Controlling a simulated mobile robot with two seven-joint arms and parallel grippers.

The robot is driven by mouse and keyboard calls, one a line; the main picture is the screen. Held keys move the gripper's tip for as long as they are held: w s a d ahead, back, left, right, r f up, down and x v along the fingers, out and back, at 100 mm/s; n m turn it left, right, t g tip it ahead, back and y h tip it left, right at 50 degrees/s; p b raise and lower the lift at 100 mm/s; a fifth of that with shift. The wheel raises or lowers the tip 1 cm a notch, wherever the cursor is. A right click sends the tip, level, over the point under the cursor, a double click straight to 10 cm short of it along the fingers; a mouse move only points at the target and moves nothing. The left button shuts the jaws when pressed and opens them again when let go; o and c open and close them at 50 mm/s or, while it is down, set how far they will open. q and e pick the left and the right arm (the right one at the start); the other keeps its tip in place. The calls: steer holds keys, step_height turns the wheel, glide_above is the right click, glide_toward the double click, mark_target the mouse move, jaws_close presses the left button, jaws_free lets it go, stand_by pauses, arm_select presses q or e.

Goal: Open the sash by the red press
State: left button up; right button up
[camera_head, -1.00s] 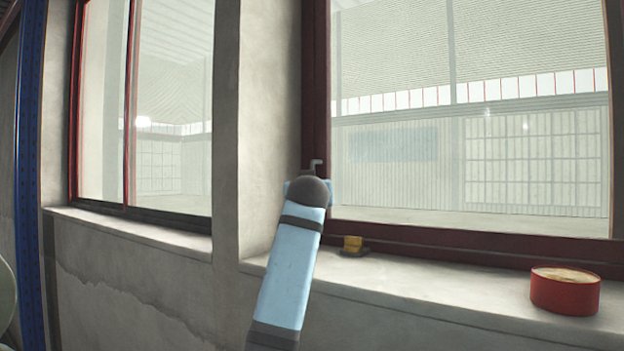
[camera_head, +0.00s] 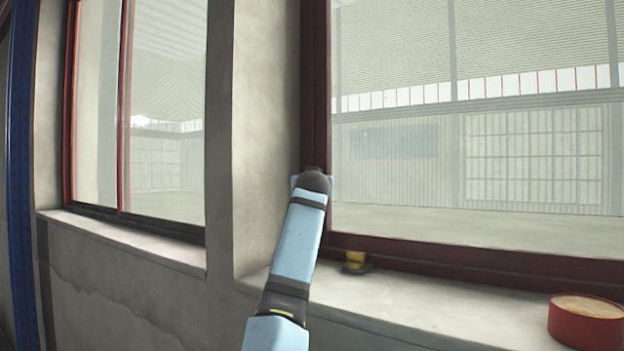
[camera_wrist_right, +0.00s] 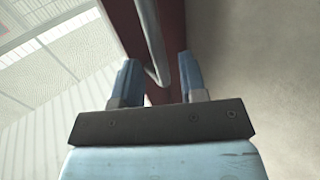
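The sash is a large window with a dark red frame (camera_head: 316,90) and a clear pane (camera_head: 400,180); it looks shut. Its metal handle (camera_wrist_right: 150,38) shows in the right wrist view as a thin bent rod beside the red frame (camera_wrist_right: 168,45). My right gripper (camera_wrist_right: 158,80) has its two blue fingers apart, with the rod's lower end reaching between them; I cannot tell whether they touch it. In the head view my right arm covers the handle and most of the gripper. My left gripper and the red press are not in view.
A concrete sill (camera_head: 420,310) runs below the window. On it are a small yellow and black item (camera_head: 355,262) and a round red tin (camera_head: 586,320). A concrete pillar (camera_head: 262,130) separates a second red-framed window (camera_head: 122,110) at left. A blue post (camera_head: 22,180) stands far left.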

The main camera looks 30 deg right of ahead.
steer(key=shift+x, duration=0.85)
steer(key=shift+w+d, duration=0.2)
steer(key=shift+w, duration=0.1)
steer(key=shift+c, duration=1.2)
jaws_close()
steer(key=shift+s, duration=0.1)
